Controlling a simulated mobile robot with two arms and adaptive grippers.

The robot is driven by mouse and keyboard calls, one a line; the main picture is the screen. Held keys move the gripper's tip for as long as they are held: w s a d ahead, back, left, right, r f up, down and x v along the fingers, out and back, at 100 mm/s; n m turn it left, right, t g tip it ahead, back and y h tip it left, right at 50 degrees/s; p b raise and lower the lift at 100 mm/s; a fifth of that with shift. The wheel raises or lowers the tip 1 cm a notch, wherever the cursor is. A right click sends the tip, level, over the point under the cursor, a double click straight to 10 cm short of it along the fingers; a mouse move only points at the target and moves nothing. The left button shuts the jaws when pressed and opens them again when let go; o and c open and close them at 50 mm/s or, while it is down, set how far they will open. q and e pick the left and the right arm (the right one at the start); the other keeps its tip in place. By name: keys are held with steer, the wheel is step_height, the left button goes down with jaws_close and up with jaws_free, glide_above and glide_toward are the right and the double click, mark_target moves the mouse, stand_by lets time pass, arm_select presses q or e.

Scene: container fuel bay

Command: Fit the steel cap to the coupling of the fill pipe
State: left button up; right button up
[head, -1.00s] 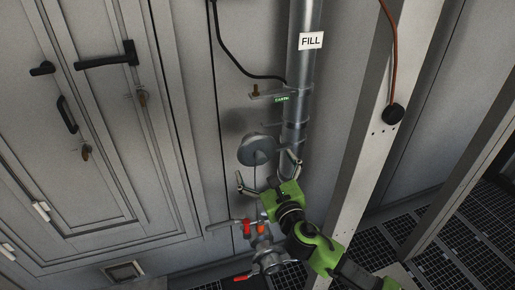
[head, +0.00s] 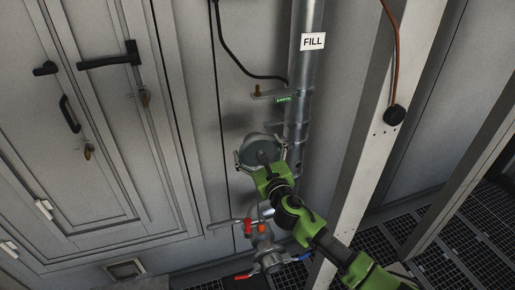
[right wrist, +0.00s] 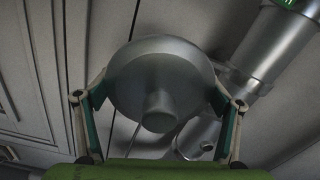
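The steel cap (head: 262,146) is a round grey disc with a central knob, in front of the wall just left of the fill pipe (head: 303,95). It also fills the middle of the right wrist view (right wrist: 160,80), knob towards the camera. My right gripper (head: 261,157) is open with one finger on each side of the cap. The fingertips are close to its rim; I cannot tell if they touch. The lower end of the fill pipe is partly hidden behind the gripper in the head view, and I cannot make out the coupling clearly. My left gripper is not in view.
A green EARTH label (head: 284,99) sits on a bracket beside the pipe. Below are a valve (head: 267,254) and red and blue levers. A pale steel post (head: 363,160) stands right of the pipe. A cabinet door (head: 95,120) is at left.

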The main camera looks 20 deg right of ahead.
steer(key=shift+c, duration=0.2)
steer(key=shift+s+d+p, duration=0.15)
steer(key=shift+s+p, duration=0.6)
steer(key=shift+s, duration=1.5)
